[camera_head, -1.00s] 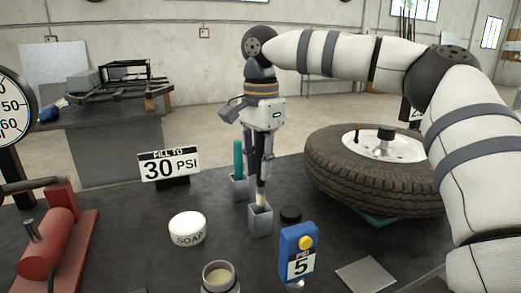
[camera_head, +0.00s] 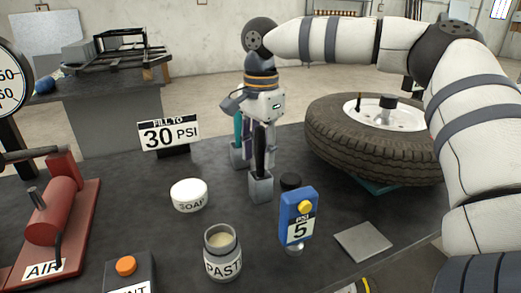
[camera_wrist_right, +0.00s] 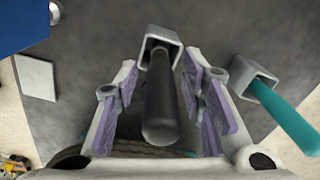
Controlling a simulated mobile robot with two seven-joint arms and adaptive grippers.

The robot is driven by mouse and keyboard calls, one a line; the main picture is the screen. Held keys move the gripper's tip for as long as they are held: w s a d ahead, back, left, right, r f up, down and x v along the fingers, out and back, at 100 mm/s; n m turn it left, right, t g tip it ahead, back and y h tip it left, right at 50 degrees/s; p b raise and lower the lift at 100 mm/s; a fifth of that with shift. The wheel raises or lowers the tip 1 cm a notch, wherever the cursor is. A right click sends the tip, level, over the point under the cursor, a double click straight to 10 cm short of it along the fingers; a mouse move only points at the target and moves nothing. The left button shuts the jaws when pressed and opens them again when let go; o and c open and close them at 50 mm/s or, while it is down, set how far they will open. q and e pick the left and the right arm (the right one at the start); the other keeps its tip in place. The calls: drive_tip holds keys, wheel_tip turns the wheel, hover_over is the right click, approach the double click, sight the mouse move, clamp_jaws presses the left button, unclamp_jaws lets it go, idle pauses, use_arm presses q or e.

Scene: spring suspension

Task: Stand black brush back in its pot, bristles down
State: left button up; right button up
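The black brush (camera_head: 259,152) stands upright in a grey square pot (camera_head: 260,188), handle up; its bristles are hidden inside the pot. In the right wrist view its dark handle (camera_wrist_right: 160,105) rises from the pot (camera_wrist_right: 163,43). My right gripper (camera_head: 263,145) points down over this pot, with its fingers on either side of the handle. In the right wrist view the gripper (camera_wrist_right: 158,90) is open, with gaps showing between the purple pads and the handle. My left gripper is in neither view.
A teal-handled brush (camera_wrist_right: 285,117) stands in a second pot (camera_head: 238,156) just behind. A tyre (camera_head: 375,145) lies to the right.

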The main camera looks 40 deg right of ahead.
wheel_tip(320, 180, up, 12)
drive_tip(key=shift+s+r, duration=0.1)
idle(0.5)
idle(0.7)
